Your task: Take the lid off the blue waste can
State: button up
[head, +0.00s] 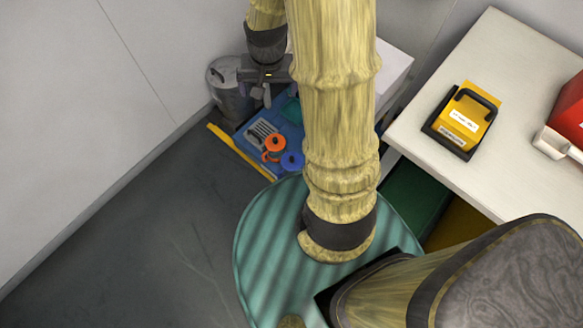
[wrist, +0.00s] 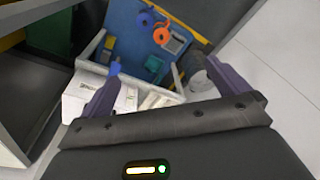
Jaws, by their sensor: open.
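No clearly blue can shows. A grey can (head: 230,100) with a lid (head: 226,73) and a dark handle on top stands in the far corner by the wall in the head view. In the wrist view a grey rounded thing, apparently this can (wrist: 201,86), is partly hidden behind the right finger. My gripper (head: 255,93) is open just right of the can in the head view. It also shows in the wrist view (wrist: 163,76), with nothing seen between its fingers. I cannot tell how far it is from the lid.
A blue tray (head: 241,146) holds an orange spool (head: 274,147), a blue spool (head: 292,162) and other small things. A yellow strip (head: 238,151) edges it. White boxes (wrist: 98,96) sit near the gripper. A white table (head: 420,110) bears a yellow case (head: 466,117). Grey floor at left is clear.

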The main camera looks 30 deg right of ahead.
jog(key=w+d+f+m+b, duration=0.2)
jog(key=f+b, duration=0.6)
jog(key=f, duration=0.5)
jog(key=w+d+f+m+g+b, duration=0.1)
jog(key=w+d+f+m+b, duration=0.1)
jog(key=f+b, duration=0.7)
jog(key=w+d+f+m+b, duration=0.1)
jog(key=d+f+m+b, duration=0.3)
jog(key=f+b, duration=0.5)
notch_tip(320, 180, down, 10)
jog(key=shift+w+d+f+g, duration=0.15)
jog(key=shift+w+d+g, duration=0.15)
jog(key=shift+w+d, duration=0.1)
jog(key=b, duration=0.7)
send_near(291, 158)
notch_tip(291, 158, down, 5)
jog(key=shift+w+f, duration=0.15)
jog(key=shift+f, duration=0.1)
jog(key=f+b, duration=0.4)
jog(key=f, duration=0.1)
jog(key=shift+s+d+f+b, duration=0.15)
jog(key=shift+s+d+b, duration=0.05)
jog(key=shift+b, duration=0.15)
jog(key=c, duration=0.8)
